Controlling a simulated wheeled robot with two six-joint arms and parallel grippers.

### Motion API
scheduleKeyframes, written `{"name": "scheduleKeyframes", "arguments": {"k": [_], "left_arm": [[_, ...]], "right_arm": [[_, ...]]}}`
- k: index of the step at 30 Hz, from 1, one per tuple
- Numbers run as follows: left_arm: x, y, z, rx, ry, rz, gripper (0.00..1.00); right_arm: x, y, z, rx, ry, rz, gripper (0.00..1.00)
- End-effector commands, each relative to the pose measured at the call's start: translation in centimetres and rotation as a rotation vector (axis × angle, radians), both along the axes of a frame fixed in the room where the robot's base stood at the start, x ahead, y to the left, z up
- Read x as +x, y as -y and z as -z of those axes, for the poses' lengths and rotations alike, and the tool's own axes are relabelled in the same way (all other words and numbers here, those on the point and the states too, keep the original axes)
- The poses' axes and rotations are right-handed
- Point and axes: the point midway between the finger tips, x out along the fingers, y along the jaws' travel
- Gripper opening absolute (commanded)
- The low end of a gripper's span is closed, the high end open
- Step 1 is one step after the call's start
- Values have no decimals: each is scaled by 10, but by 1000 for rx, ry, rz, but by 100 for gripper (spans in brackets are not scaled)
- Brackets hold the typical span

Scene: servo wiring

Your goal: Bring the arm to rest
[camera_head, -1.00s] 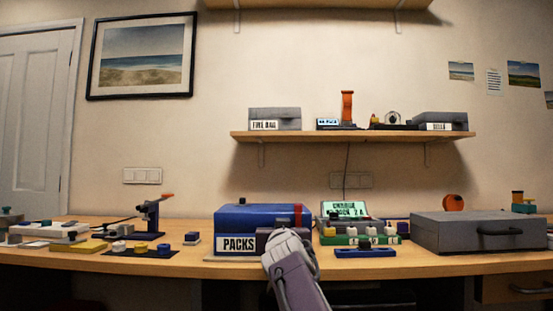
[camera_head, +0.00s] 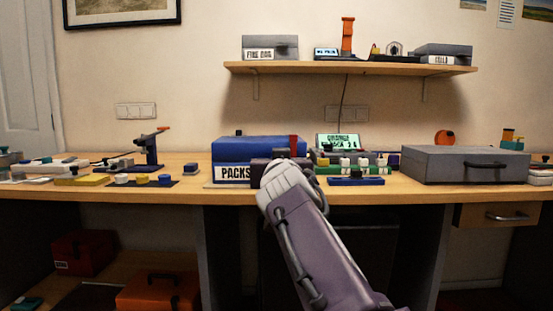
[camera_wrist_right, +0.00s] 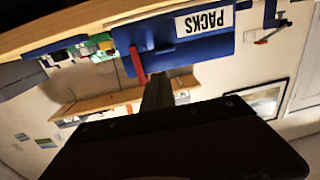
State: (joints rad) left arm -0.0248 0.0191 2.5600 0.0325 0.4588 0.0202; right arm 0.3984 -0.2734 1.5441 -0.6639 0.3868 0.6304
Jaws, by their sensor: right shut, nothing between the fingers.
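My right arm (camera_head: 310,235) comes up from the bottom of the head view. Its gripper (camera_head: 282,155) is in front of the blue box labelled PACKS (camera_head: 232,150), overlapping its right part. The fingertips are mostly hidden behind the wrist in that view. In the right wrist view the gripper (camera_wrist_right: 157,92) is a dark shape, shut and empty, and the PACKS box (camera_wrist_right: 190,48) appears upside down beyond it. I cannot tell the exact gap between gripper and box. My left gripper is not in view.
The bench (camera_head: 330,195) carries a grey case (camera_head: 455,165) at right, a green tray of white blocks (camera_head: 350,167), a blue stand (camera_head: 150,150) and small parts at left. A shelf (camera_head: 350,68) is above. Red (camera_head: 82,252) and orange (camera_head: 160,291) toolboxes sit below the bench.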

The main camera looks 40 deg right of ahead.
Motion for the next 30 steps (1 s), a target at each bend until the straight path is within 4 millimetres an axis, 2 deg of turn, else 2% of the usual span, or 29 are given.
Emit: {"name": "scheduleKeyframes", "arguments": {"k": [1, 4, 14, 17, 18, 19, 20, 21, 23, 24, 26, 27, 29, 30], "left_arm": [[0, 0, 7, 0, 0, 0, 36], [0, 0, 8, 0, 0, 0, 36], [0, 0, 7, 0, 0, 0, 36], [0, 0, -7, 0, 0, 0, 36], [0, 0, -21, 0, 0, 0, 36], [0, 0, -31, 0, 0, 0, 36], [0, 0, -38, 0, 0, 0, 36], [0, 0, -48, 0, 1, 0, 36], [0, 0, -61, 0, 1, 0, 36], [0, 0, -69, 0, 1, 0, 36], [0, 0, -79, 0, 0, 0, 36], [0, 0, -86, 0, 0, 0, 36], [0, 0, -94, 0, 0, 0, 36], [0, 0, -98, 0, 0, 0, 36]], "right_arm": [[-4, -4, 5, -1, 1, -1, 0], [-10, -7, 5, 0, 1, -1, 0], [-11, -8, 4, -1, 1, 0, 0], [-3, -17, -7, 2, -5, -28, 0], [11, -26, -13, 9, -25, -61, 0], [25, -35, -6, 21, -61, -89, 0], [38, -43, 10, 42, -106, -116, 0], [53, -56, 38, 84, -173, -154, 0], [70, -79, 88, 157, -293, -209, 0], [75, -95, 123, 199, -379, -241, 0], [73, -119, 176, 257, -513, -284, 0], [66, -134, 211, 291, -603, -309, 0], [47, -156, 258, 339, -737, -341, 0], [32, -168, 287, 366, -821, -359, 0]]}}
